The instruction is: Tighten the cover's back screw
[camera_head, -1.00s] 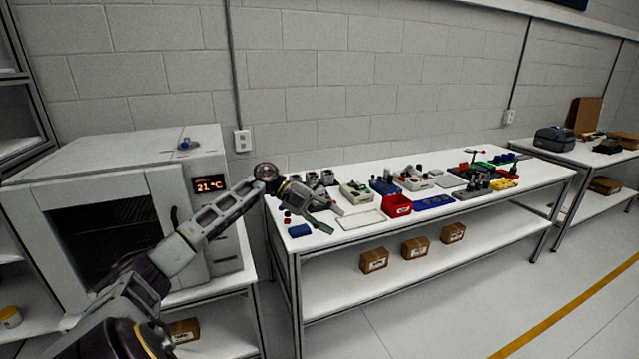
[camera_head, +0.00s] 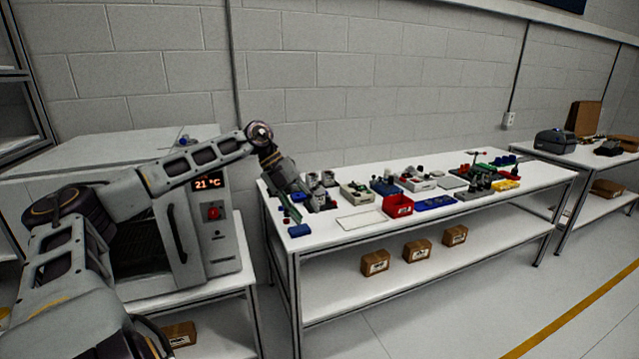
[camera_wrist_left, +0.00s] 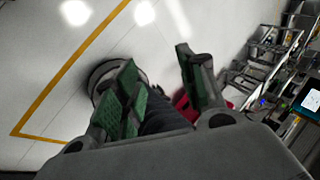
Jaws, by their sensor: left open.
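My left arm comes in from the left, bends high beside the oven, and reaches down to the left end of the white workbench (camera_head: 345,245). My left gripper (camera_head: 294,208) is over that end, small and partly merged with the things behind it. In the left wrist view the gripper (camera_wrist_left: 157,58) has its two green-padded fingers apart, with nothing held between them. I cannot make out the cover, its back screw or a screwdriver for certain among the small parts on the bench. My right gripper is not in view.
A blue block (camera_head: 299,230), a flat white plate (camera_head: 360,220), a red bin (camera_head: 398,206) and a blue tray (camera_head: 435,203) lie along the bench front. Several fixtures stand behind. An oven (camera_head: 222,240) showing 21 °C is at the left. Cardboard boxes (camera_head: 375,263) sit on the lower shelf.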

